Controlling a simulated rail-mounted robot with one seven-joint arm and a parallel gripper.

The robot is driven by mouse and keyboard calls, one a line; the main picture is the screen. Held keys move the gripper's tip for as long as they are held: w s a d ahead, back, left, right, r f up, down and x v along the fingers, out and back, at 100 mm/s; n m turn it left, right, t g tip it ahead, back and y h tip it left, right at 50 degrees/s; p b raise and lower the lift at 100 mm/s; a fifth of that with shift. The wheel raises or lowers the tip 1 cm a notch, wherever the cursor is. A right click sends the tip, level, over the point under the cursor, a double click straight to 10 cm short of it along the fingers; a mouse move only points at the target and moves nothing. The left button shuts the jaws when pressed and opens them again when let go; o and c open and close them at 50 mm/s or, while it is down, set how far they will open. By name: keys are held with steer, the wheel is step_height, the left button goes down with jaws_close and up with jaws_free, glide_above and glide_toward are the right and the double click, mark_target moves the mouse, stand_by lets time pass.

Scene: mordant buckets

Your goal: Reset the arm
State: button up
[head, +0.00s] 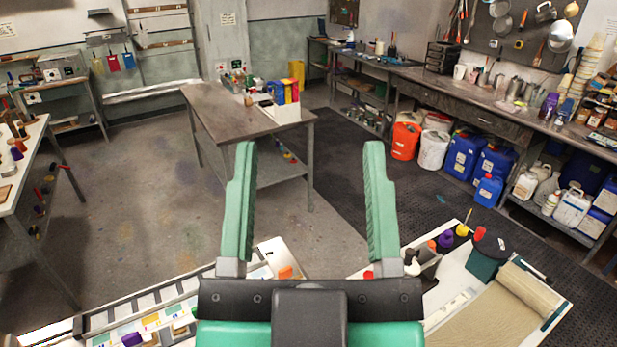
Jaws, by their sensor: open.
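My gripper (307,205) is in the lower middle of the head view, with its two green fingers pointing up and wide apart. Nothing is between the fingers except the view of the floor and a table beyond. Its dark palm and green body cover part of the work surfaces just below it. No other part of my arm shows clearly.
A grey metal table (225,108) with small boxes stands beyond my gripper. A white tabletop (443,300) with a beige roll (510,305) lies at lower right. A workbench (470,100) runs along the right, with an orange bucket (405,140) below. Open floor (140,210) lies left.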

step_height(320, 180, up, 9)
steer(key=p, duration=0.9)
steer(key=shift+a+r, duration=0.1)
